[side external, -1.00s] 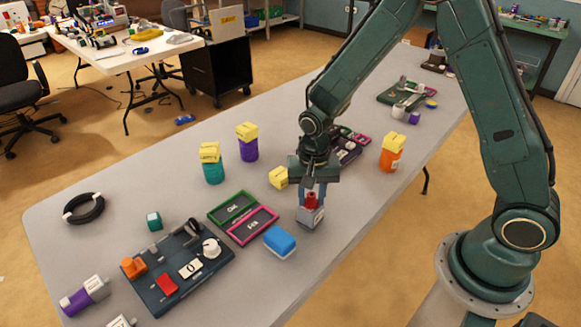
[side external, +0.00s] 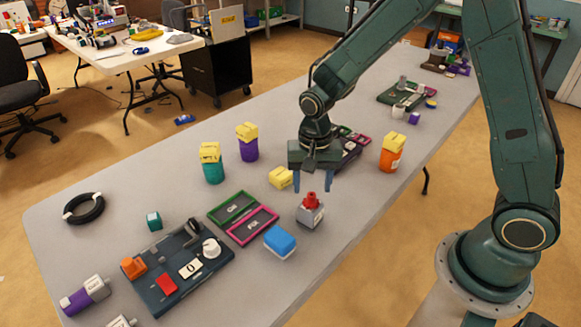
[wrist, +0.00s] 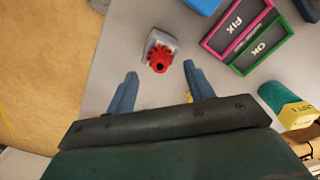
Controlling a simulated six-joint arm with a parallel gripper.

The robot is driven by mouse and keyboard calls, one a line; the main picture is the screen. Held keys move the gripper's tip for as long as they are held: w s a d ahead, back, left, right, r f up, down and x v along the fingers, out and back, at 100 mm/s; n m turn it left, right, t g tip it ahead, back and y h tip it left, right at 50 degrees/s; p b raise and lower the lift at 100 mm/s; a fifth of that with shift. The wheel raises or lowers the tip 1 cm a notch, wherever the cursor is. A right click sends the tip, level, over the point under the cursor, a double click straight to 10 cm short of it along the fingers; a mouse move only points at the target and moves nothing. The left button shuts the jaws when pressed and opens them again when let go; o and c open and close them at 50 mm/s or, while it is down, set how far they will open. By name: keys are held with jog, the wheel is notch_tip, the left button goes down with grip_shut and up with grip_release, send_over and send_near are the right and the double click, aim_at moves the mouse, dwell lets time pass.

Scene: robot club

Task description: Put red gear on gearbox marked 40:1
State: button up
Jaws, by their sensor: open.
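The red gear (side external: 311,199) sits on top of a small grey box-shaped gearbox (side external: 309,216) near the front edge of the table, right of the blue block. The wrist view also shows the toothed red gear (wrist: 160,58) over the grey gearbox (wrist: 168,40). I cannot read a ratio marking on this gearbox. My gripper (side external: 312,188) is open and empty, with its fingers above and behind the gear, apart from it. In the wrist view, the fingertips of my gripper (wrist: 160,70) are spread wide, one to each side of the gear.
A blue-and-white block (side external: 280,241), green tray (side external: 233,208) and pink tray (side external: 252,225) lie left of the gearbox. A dark control panel (side external: 160,292) lies at front left.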

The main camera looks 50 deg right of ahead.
aim_at(312, 205)
notch_tip(312, 205, up, 8)
jog(key=shift+r, duration=0.15)
dwell(0.3)
dwell(0.5)
jog(key=s+d+r+n+t, duration=0.2)
jog(key=s+r+n, duration=0.2)
jog(key=s+r, duration=0.3)
jog(key=s+d+r+n+t, duration=0.2)
jog(key=s+r+n, duration=0.3)
jog(key=s, duration=0.7)
jog(key=shift+s+r+t, duration=0.35)
jog(key=shift+r+t, duration=0.45)
jog(key=shift+r, duration=0.05)
dwell(0.3)
